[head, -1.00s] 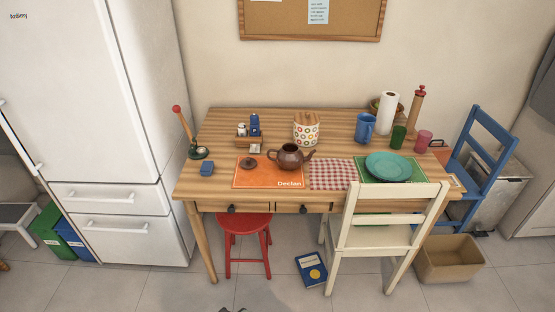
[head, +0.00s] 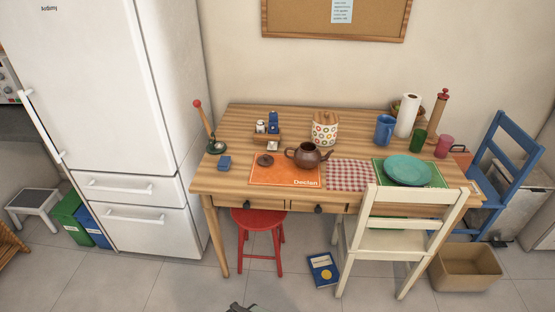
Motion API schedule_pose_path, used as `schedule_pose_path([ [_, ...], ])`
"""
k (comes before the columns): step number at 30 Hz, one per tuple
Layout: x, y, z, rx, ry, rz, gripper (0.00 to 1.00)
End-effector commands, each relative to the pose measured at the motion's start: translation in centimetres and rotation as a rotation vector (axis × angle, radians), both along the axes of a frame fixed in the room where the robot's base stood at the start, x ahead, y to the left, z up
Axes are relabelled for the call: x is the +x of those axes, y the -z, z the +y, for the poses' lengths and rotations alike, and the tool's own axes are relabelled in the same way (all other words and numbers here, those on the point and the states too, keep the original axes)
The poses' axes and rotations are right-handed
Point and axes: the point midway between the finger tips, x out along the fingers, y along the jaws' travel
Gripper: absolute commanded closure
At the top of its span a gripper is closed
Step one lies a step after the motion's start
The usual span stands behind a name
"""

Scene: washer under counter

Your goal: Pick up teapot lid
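The brown teapot lid (head: 265,160) lies on the orange placemat (head: 285,181) near the front left of the wooden table. The brown teapot (head: 308,155) stands just right of the lid, apart from it, with its top open and its spout to the right. A small dark part at the bottom edge of the head view, left of centre, may be the tip of my gripper (head: 238,307). It is far below and in front of the table, and its fingers are too small and cut off to read.
On the table (head: 232,180) are a blue box (head: 225,162), a patterned canister (head: 325,130), a checkered cloth (head: 350,174) and a teal plate (head: 408,169). A red stool (head: 257,217) and a cream chair (head: 400,235) stand at its front. A blue book (head: 322,270) lies on the floor.

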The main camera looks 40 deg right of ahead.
Motion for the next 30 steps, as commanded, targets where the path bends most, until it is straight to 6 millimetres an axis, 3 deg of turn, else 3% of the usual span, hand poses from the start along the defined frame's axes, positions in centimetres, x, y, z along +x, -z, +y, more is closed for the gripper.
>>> schedule_pose_path([
  [2,0.00,0.00,0.00,0.000,0.000,0.000,0.60],
  [21,0.00,0.00,0.00,0.000,0.000,0.000,0.00],
  [30,0.66,-0.05,-0.06,-0.010,0.017,-0.003,0.00],
])
